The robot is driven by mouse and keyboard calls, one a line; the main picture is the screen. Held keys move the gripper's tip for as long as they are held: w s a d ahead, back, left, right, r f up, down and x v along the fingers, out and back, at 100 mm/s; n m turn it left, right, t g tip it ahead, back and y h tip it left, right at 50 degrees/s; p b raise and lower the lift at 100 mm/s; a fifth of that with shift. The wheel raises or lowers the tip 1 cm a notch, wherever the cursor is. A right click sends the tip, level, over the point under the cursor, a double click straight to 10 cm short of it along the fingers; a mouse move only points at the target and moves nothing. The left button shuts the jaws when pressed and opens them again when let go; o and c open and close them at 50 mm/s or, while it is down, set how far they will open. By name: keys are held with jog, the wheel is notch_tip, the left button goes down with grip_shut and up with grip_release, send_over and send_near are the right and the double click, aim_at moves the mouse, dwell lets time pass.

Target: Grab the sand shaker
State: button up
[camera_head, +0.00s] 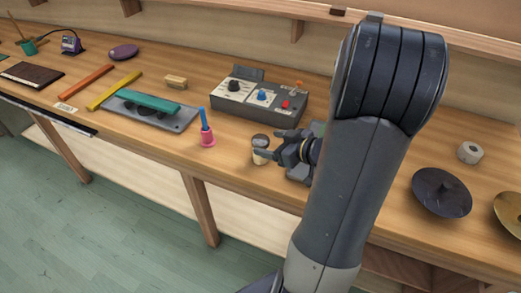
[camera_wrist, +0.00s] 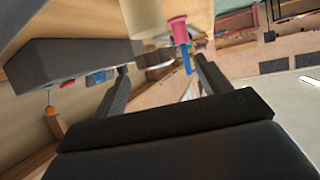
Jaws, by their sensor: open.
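The sand shaker looks like a small cream cylinder (camera_head: 260,157) with a dark cap, standing upright near the table's front edge. In the wrist view its pale body (camera_wrist: 143,18) is at the top, with the cap between or just beyond the fingertips. My gripper (camera_head: 271,145) is open and comes in from the right at about cap height. In the wrist view my gripper's fingers (camera_wrist: 160,64) are spread to either side of the cap. I see no finger clearly touching it. My forearm hides the table to the right of the gripper.
A pink bell-shaped thing with a blue handle (camera_head: 207,138) stands left of the shaker. A grey box with knobs (camera_head: 258,102) is behind it. A grey tray (camera_head: 180,122) with a teal bar lies further left. A dark disc (camera_head: 441,192) and a white roll (camera_head: 470,152) lie right.

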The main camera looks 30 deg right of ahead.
aim_at(256, 140)
jog(key=shift+f+x, duration=0.2)
jog(key=shift+x, duration=3.35)
jog(key=shift+d, duration=0.2)
jog(key=c, duration=1.2)
